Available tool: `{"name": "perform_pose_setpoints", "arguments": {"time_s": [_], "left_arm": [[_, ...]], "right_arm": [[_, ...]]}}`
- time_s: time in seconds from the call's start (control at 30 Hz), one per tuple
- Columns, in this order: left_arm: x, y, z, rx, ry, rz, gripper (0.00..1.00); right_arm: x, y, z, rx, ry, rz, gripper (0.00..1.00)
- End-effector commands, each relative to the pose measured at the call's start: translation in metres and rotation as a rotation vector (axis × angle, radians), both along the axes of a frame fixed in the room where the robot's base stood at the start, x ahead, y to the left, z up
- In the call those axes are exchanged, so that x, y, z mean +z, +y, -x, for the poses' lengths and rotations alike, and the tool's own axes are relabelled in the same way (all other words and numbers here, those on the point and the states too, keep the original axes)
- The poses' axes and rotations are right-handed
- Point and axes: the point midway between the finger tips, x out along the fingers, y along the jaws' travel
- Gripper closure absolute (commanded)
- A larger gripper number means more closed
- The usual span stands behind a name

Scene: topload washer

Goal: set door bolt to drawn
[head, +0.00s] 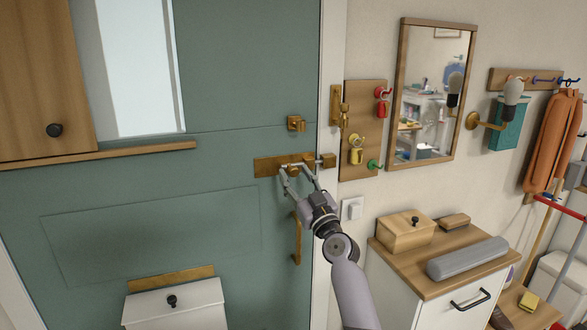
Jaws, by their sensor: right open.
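The brass door bolt (268,166) is mounted across the green door (225,215) near its right edge. My left gripper is not in view.
A brass pull handle (296,238) hangs below the bolt. A mirror (430,90) and a board with hooks (363,130) are on the wall to the right. A cabinet (440,275) with a wooden box (406,231) stands below them.

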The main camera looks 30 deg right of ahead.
Motion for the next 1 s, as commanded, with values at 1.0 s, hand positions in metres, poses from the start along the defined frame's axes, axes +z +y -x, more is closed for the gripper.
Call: {"name": "perform_pose_setpoints", "arguments": {"time_s": [1.0], "left_arm": [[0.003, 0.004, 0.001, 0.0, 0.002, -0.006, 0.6]], "right_arm": [[0.007, -0.003, -0.02, 0.0, 0.001, 0.0, 0.89]]}}
